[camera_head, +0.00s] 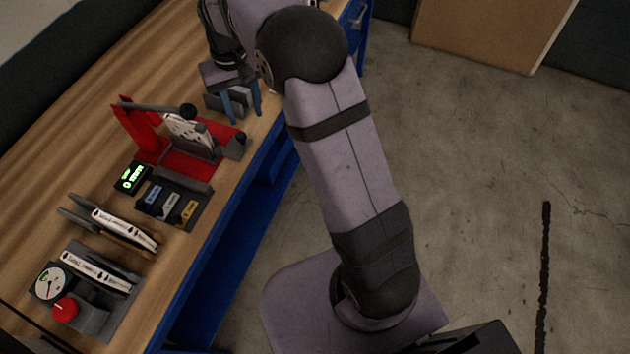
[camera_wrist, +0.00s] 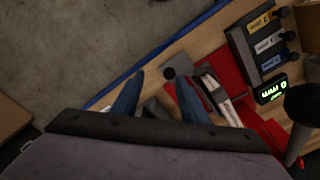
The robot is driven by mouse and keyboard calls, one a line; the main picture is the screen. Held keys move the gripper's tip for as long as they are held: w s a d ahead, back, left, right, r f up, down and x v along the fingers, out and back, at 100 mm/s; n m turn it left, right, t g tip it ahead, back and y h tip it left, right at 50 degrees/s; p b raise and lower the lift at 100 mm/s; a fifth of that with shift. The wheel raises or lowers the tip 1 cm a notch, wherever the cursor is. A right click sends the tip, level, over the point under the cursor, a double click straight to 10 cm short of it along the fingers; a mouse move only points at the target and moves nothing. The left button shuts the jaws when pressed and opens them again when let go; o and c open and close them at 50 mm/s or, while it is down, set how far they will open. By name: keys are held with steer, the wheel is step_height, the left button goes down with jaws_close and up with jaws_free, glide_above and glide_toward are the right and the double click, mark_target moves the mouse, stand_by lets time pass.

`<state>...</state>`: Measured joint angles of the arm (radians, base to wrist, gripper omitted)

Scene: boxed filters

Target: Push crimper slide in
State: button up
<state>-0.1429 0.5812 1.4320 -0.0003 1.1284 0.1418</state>
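The crimper (camera_head: 215,162) has a red base and upright, with a lever ending in a black ball above it. A white cartridge (camera_head: 188,132) with dark marks stands on its grey slide (camera_head: 204,148). A dark knob (camera_head: 238,142) sits at the slide's front end, near the table edge. The wrist view also shows the red base (camera_wrist: 232,72), the white cartridge (camera_wrist: 217,92) and the dark knob (camera_wrist: 169,73). My gripper (camera_head: 242,105) is behind the crimper with its blue fingers apart. In the wrist view, my gripper (camera_wrist: 159,80) has the knob close to its right fingertip; contact is unclear.
A grey block (camera_head: 218,103) lies by my fingers. A green-lit display (camera_head: 131,177) and a tray (camera_head: 188,221) with blue, white and yellow labelled pieces are in front. Further along are two long cartridges (camera_head: 122,224) (camera_head: 95,272), a gauge (camera_head: 50,283) and a red knob (camera_head: 65,309).

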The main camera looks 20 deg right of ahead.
steer(key=s+d+p, duration=0.2)
steer(key=s+d, duration=0.1)
steer(key=s, duration=0.9)
steer(key=s+d+r+p, duration=0.1)
steer(key=s+d+p, duration=0.1)
steer(key=s, duration=1.1)
steer(key=shift+s+d, duration=0.25)
steer(key=shift+d, duration=0.65)
steer(key=shift+f, duration=0.1)
